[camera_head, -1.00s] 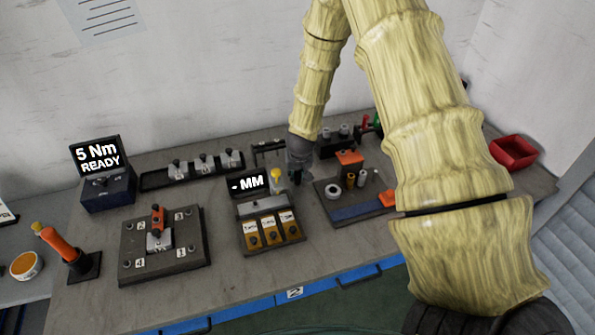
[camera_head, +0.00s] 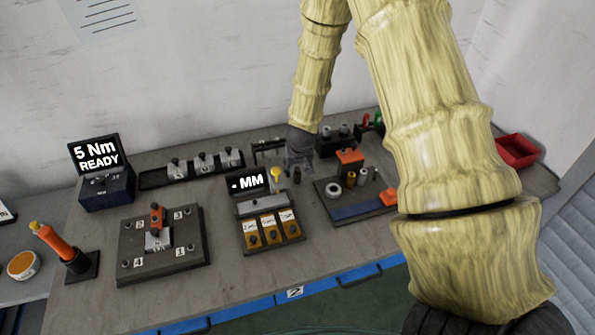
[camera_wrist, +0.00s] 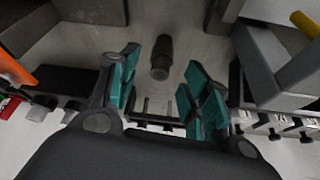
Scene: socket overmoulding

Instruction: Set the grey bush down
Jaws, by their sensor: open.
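The grey bush (camera_head: 297,175) looks like a small dark cylinder. It stands upright on the bare grey tabletop, between the measuring station and the board with the orange block. My gripper (camera_head: 299,160) is just above and behind it in the head view, pointing down. In the wrist view, the bush (camera_wrist: 161,58) shows between and beyond the teal finger pads of my gripper (camera_wrist: 160,78). The pads are spread apart, with clear gaps to the bush on both sides. The fingertips are hard to make out in the head view.
The measuring station (camera_head: 268,222) with its "MM" display and yellow-topped post stands close on the left. The board (camera_head: 352,212) with an orange block, a ring and small cylinders is close on the right. A dark rack (camera_head: 268,148) stands behind. A red bin (camera_head: 517,151) is far right.

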